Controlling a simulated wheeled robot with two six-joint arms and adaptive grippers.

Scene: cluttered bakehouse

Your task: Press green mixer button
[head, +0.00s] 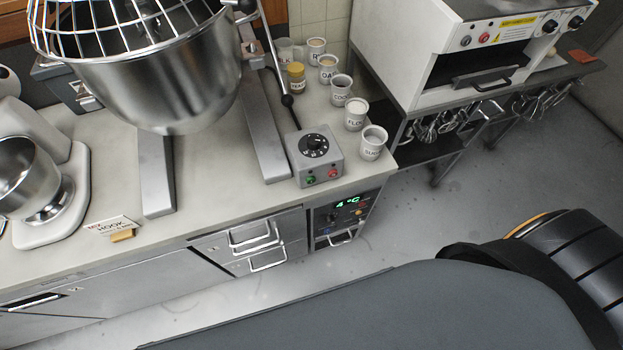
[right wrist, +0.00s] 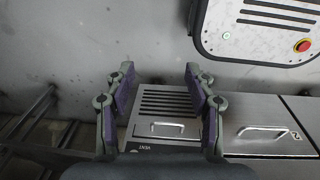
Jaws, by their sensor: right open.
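The mixer's grey control box (head: 317,158) stands near the counter's front edge, right of the large steel mixing bowl (head: 165,85). It has a black dial on top. On its front face the green button (head: 311,180) is at left and a red button (head: 333,173) at right. My right gripper (right wrist: 160,75) shows in the right wrist view, open and empty, with its two fingers apart. It is not touching anything I can see. The control box cannot be made out in that view. My left gripper is not in view.
Labelled cups (head: 355,114) line the counter behind and right of the box. A smaller mixer (head: 45,180) stands at left. A white oven (head: 450,50) is at back right.

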